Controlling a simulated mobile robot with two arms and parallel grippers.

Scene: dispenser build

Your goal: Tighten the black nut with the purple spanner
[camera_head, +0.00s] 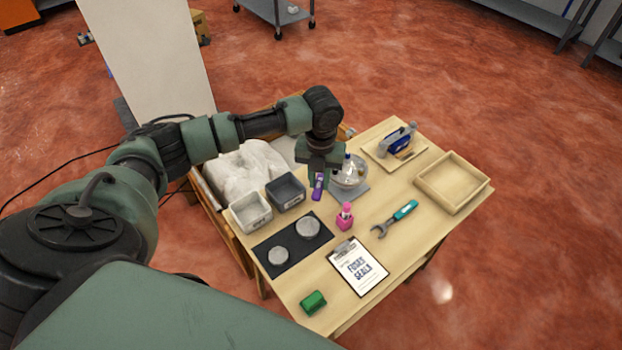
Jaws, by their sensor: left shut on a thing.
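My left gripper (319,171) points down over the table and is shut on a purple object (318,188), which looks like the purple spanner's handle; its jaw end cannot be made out. The held object hangs just left of a clear, rounded vessel (349,174) on a grey base, perhaps the dispenser. I cannot tell whether they touch. The black nut cannot be made out. My right gripper is not in view.
A teal-handled spanner (402,211), a pink bottle (345,217), a clipboard (358,267), a green block (313,302) and a black mat (272,262) with two grey discs lie in front. Two grey bins (250,212) stand left. An empty wooden tray (481,183) sits right.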

